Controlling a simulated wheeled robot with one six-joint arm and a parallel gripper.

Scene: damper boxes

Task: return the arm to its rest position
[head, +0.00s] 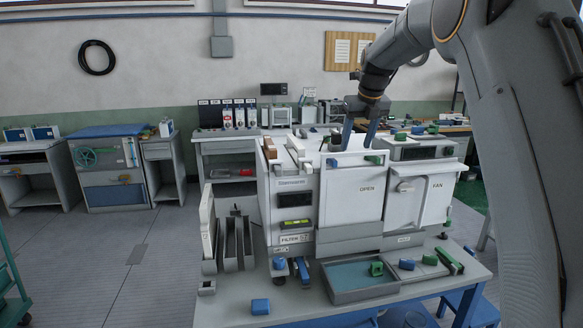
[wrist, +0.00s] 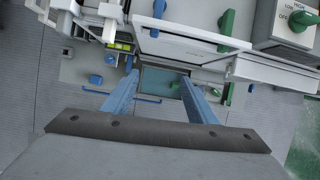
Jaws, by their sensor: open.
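My gripper (head: 358,141) hangs from my raised arm with its blue fingers pointing down, behind the top edge of the white box front marked OPEN (head: 352,205). In the wrist view my gripper (wrist: 160,78) has its two blue fingers spread wide apart, with nothing between them. I cannot tell from the head view whether the fingertips touch the box, since its top edge is close to them. My arm reaches in from the right side of the head view.
A grey tray (head: 334,295) with a blue-green floor sits on the bench front, with a green block (head: 376,268) in it. A FAN panel (head: 424,190) stands right, a filter unit (head: 295,210) left. A blue block (head: 260,306) lies front left. Open floor lies left.

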